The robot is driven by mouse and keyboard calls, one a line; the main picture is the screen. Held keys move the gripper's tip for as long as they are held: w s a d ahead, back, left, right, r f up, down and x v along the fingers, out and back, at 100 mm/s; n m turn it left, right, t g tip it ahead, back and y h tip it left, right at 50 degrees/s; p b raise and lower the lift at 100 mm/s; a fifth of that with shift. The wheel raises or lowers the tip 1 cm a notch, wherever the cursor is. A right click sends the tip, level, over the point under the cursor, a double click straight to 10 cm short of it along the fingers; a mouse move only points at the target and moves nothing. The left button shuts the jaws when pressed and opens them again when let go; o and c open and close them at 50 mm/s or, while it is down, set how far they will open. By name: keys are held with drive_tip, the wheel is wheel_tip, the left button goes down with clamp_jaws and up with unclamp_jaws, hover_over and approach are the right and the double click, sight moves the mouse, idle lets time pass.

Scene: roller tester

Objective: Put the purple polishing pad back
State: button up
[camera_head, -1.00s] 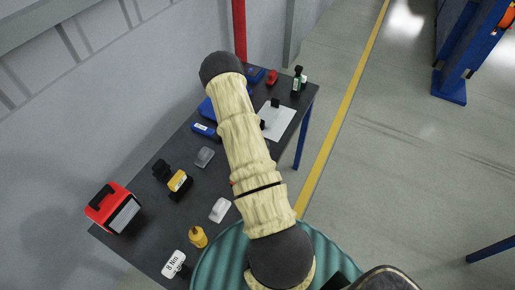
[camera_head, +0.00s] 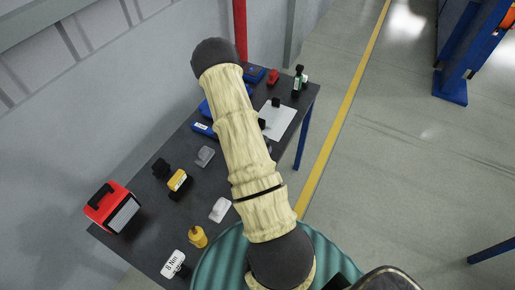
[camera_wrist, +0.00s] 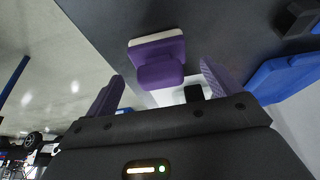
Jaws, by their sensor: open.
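The purple polishing pad (camera_wrist: 160,72) shows in the wrist view as a purple block with a white layer along its far side. It rests on the dark table top near the table's edge. My gripper (camera_wrist: 161,76) is open, with one finger to each side of the pad in the picture. The fingers look nearer the camera than the pad, and I see no contact. In the head view my arm hides the gripper, and I cannot make out the pad there.
A blue case (camera_wrist: 285,78) lies right of the gripper. Open floor lies beyond the table edge.

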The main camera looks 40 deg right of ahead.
drive_tip(key=b+v, duration=0.1)
drive_tip(key=v, duration=0.6)
drive_tip(key=shift+r, duration=0.35)
drive_tip(key=shift+a, duration=0.2)
drive_tip(key=shift+s, duration=0.1)
drive_tip(key=shift+r, duration=0.1)
